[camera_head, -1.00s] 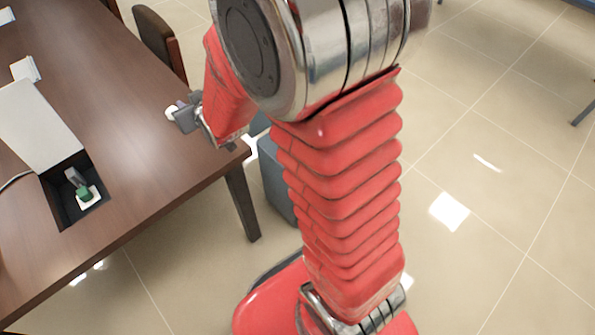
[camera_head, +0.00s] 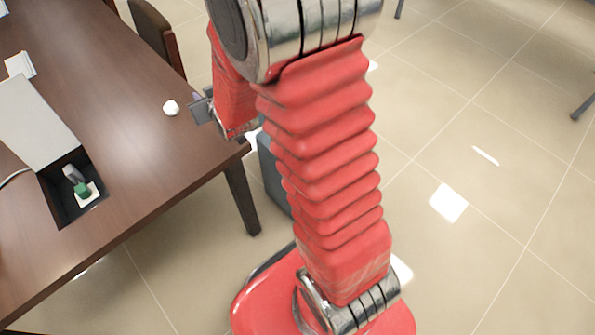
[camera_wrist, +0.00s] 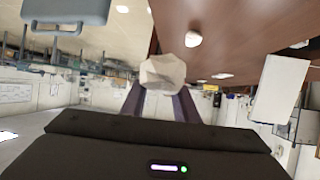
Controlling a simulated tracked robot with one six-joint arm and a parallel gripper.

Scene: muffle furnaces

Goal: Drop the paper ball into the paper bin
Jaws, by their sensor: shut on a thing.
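My gripper (camera_wrist: 163,95) is shut on a white crumpled paper ball (camera_wrist: 163,72), held at the fingertips in the wrist view. In the head view my gripper (camera_head: 204,108) is at the table's right edge, partly behind my arm, and I cannot make out the held ball there. A second white ball (camera_head: 171,108) lies on the table left of my gripper; a white lump (camera_wrist: 193,39) also shows on the table in the wrist view. A blue-grey box (camera_head: 272,178), possibly the paper bin, stands on the floor beside the table leg, partly hidden by my arm.
The brown table (camera_head: 110,90) fills the left. It carries a white and black device (camera_head: 38,122) with a green-topped item. A dark chair (camera_head: 156,38) stands behind the table. A grey framed object (camera_wrist: 65,14) shows top left in the wrist view.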

